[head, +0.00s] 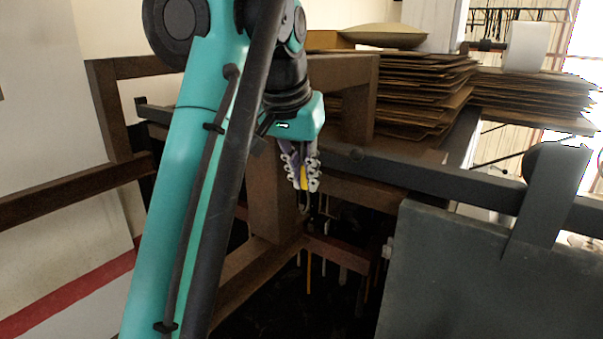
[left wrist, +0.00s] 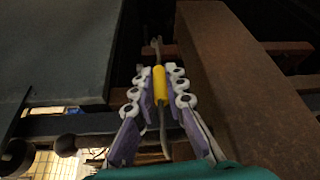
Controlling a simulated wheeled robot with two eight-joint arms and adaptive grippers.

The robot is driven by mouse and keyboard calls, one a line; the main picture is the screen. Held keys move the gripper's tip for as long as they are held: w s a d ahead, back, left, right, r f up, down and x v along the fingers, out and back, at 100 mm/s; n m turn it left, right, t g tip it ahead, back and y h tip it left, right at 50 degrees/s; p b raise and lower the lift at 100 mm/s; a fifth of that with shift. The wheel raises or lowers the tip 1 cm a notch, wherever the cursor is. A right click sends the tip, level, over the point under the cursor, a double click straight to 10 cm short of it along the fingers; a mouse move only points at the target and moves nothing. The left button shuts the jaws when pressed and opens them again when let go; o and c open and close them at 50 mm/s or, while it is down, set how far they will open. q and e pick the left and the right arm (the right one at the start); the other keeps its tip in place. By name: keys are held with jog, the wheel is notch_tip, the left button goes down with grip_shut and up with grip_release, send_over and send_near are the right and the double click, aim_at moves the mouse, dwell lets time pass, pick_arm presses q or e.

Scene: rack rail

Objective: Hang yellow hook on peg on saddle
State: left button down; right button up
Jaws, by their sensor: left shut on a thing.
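The yellow hook (left wrist: 160,85) has a yellow sleeve on a thin grey metal rod. In the left wrist view it stands between the fingers, its upper end pointing away from me and its lower end towards the palm. My left gripper (head: 302,172) is shut on the yellow sleeve. In the head view it points down beside the dark rail (head: 430,177), and a bit of yellow (head: 303,178) shows between its fingers. A dark bracket (head: 545,195) sits over the rail at the right; I cannot tell whether it is the saddle. I cannot clearly identify the peg. My right gripper is out of view.
A large grey panel (head: 480,270) stands at the lower right, below the rail. A brown wooden frame (head: 268,195) is close beside and behind the gripper. Several thin tools hang in the dark space below. Stacked brown sheets (head: 400,95) lie behind.

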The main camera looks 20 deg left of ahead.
pick_arm(q)
jog(key=shift+w+f, duration=0.15)
jog(key=shift+w, duration=0.35)
jog(key=shift+s, duration=0.2)
jog(key=shift+f, duration=0.15)
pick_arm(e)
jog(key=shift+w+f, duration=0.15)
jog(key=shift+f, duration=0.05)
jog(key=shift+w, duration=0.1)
pick_arm(q)
jog(key=c, duration=1.5)
grip_release()
jog(key=shift+w, duration=0.1)
